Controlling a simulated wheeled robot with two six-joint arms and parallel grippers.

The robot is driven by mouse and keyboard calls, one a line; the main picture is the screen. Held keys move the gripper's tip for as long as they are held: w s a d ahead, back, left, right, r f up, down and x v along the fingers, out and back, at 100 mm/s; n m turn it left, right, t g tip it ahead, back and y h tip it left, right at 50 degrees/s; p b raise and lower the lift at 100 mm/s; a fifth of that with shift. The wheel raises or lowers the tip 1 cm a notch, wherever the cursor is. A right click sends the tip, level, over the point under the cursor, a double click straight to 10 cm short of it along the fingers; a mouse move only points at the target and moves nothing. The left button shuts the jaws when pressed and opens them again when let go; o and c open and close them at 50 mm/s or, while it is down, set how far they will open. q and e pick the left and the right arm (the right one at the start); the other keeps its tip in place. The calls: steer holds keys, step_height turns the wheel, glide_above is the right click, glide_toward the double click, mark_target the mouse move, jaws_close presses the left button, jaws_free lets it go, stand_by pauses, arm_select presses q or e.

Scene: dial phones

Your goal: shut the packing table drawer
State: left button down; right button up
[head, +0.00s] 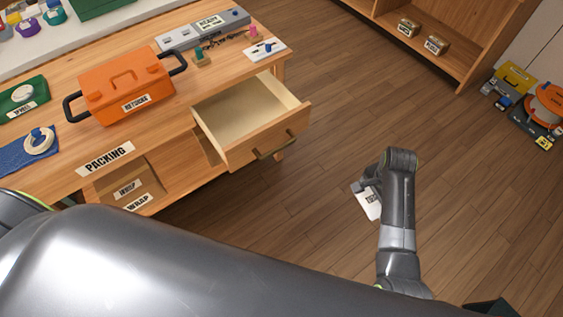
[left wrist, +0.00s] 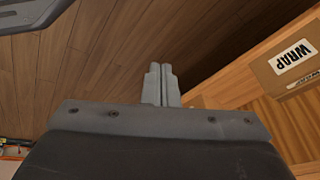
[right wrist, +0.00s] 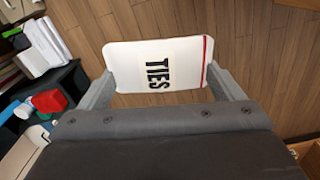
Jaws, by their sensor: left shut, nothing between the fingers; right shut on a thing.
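The packing table (head: 60,170) stands at the left in the head view, with a sign reading PACKING. Its drawer (head: 262,143) is pulled out at the right end and looks empty, with a dark bar handle (head: 276,146) on its front. My right gripper (head: 366,186) is to the right of the drawer, apart from it. It is shut on a white packet labelled TIES (right wrist: 158,66), which also shows in the head view (head: 369,204). My left gripper (left wrist: 160,82) is shut and empty in the left wrist view, over the floor near the table's shelf. The left fingers are hidden in the head view.
An orange case (head: 125,88) with black handles sits on the tabletop. WRAP boxes (head: 140,190) stand on the shelf below. A wooden shelf unit (head: 460,45) stands at the back right. The floor (head: 335,100) beside the drawer is clear.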

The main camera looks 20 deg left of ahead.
arm_select(q)
steer(key=w+d+r+m+t+h+b, duration=0.1)
steer(key=w+d+r+m+t+b, duration=0.15)
steer(key=w, duration=0.45)
steer(key=w+d+r+m+t+b, duration=0.1)
steer(key=w+r+m+t+b, duration=0.2)
steer(key=w, duration=0.4)
steer(key=w+d+r+m+t+h+b, duration=0.1)
steer(key=w+d+t+b, duration=0.2)
steer(key=w, duration=0.5)
steer(key=w+d+r+m+t+h+b, duration=0.2)
steer(key=w+d+r+m+h+b, duration=0.15)
steer(key=r+m+b, duration=0.35)
steer(key=w+d+r+m+t+h+b, duration=0.1)
steer(key=w+d+r+m+h+b, duration=0.2)
steer(key=r+m+b, duration=0.45)
steer(key=w+d+n+b, duration=0.1)
steer(key=w, duration=0.9)
steer(key=shift+w+d+f+n, duration=0.2)
steer(key=shift+d+n, duration=0.1)
steer(key=shift+n, duration=0.1)
arm_select(e)
step_height(320, 180, down, 26)
steer(key=shift+d+f, duration=0.25)
steer(key=shift+d, duration=0.1)
arm_select(q)
steer(key=shift+r, duration=0.1)
arm_select(e)
steer(key=shift+s, duration=0.1)
